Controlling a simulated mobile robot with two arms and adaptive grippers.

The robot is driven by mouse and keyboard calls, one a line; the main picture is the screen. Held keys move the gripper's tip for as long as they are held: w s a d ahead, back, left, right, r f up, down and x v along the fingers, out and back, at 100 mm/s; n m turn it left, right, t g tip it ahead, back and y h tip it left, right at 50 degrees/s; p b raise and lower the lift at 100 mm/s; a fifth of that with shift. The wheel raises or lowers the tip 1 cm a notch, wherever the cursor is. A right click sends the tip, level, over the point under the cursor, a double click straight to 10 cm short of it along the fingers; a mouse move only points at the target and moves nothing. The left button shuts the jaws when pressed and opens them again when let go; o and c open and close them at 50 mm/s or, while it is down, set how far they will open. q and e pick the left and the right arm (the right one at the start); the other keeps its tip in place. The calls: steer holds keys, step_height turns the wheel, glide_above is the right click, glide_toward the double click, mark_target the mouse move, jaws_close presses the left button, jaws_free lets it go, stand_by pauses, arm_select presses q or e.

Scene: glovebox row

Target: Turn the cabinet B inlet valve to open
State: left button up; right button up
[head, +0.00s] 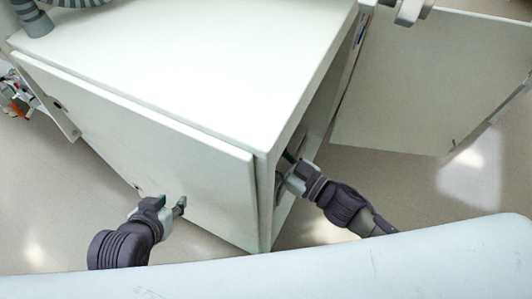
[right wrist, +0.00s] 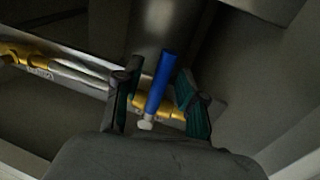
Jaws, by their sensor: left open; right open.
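A blue valve lever (right wrist: 161,82) stands out from a brass fitting (right wrist: 172,109) on a pipe in the right wrist view. My right gripper (right wrist: 158,72) is open, with one dark green finger on each side of the lever. I cannot tell whether either finger touches it. In the head view my right gripper (head: 284,168) reaches into the open side of the white cabinet (head: 190,55), and the lever is hidden there. My left gripper (head: 174,205) is open and empty in front of the cabinet's closed-looking front panel (head: 150,140).
Another brass fitting (right wrist: 22,55) with a small label sits farther left on the pipe. An open door panel (head: 430,80) stands at the right in the head view. Floor shows between it and the cabinet. A grey ribbed hose (head: 85,4) lies at the top left.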

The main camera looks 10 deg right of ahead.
steer(key=shift+w+a, duration=0.2)
jaws_close()
